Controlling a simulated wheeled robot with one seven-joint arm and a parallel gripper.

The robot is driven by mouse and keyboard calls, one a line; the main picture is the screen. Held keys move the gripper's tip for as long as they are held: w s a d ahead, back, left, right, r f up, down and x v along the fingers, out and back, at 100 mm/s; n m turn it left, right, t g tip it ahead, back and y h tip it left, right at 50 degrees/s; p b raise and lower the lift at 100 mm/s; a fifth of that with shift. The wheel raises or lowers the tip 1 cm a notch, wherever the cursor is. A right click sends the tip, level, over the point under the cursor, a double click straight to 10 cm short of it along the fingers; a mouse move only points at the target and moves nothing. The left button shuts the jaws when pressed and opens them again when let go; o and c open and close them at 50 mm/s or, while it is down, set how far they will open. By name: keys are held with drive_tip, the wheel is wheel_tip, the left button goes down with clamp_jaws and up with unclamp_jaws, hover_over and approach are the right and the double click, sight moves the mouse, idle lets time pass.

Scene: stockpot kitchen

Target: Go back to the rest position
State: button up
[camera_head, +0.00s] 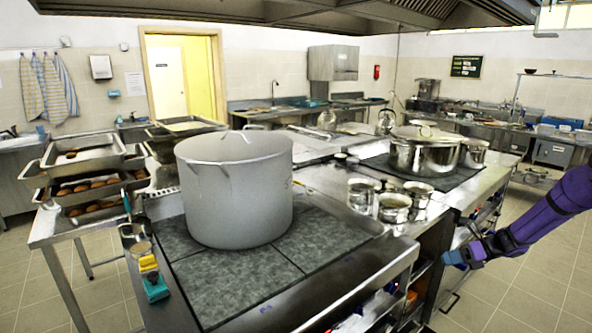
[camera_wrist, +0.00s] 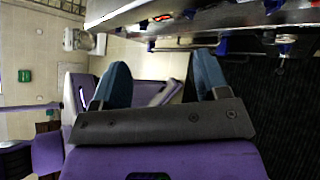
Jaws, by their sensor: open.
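My gripper (camera_head: 460,256) is at the right in the head view, at the end of my purple arm, low beside the right end of the steel counter. In the wrist view its two blue fingers (camera_wrist: 164,85) stand apart with nothing between them. The gripper is open and empty. A steel counter edge (camera_wrist: 190,22) crosses the top of the wrist view, beyond the fingertips. I cannot tell the exact gap between the fingers and the counter.
A large stockpot (camera_head: 236,190) stands on the dark cooktop. A lidded pot (camera_head: 424,152) and small steel pots (camera_head: 394,207) stand farther right. Stacked trays (camera_head: 84,182) are at the left. Open tiled floor (camera_head: 530,290) lies right of the counter.

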drive_tip(key=s+a+r+n+g+h, duration=0.1)
drive_tip(key=s+a+r+n+h, duration=0.3)
drive_tip(key=r, duration=0.5)
drive_tip(key=s+a+r+n+h, duration=0.1)
drive_tip(key=s+a+r+n, duration=0.45)
drive_tip(key=r, duration=0.35)
drive_tip(key=s+a+r+n+g+h, duration=0.1)
drive_tip(key=s+a+r+n+h, duration=0.25)
drive_tip(key=s+r+n, duration=0.45)
drive_tip(key=s+a+r+n+t+h, duration=0.1)
drive_tip(key=s+r+n, duration=0.2)
drive_tip(key=s, duration=0.4)
drive_tip(key=s+a+r+n+t+h, duration=0.1)
drive_tip(key=s+r+n+t+h, duration=0.1)
drive_tip(key=s, duration=0.6)
drive_tip(key=s+a+r+n+t+h, duration=0.1)
drive_tip(key=s+r+n, duration=0.3)
drive_tip(key=s+n, duration=0.2)
drive_tip(key=shift+s+r+t, duration=0.25)
drive_tip(key=shift+s+t, duration=0.15)
drive_tip(key=shift+s, duration=0.65)
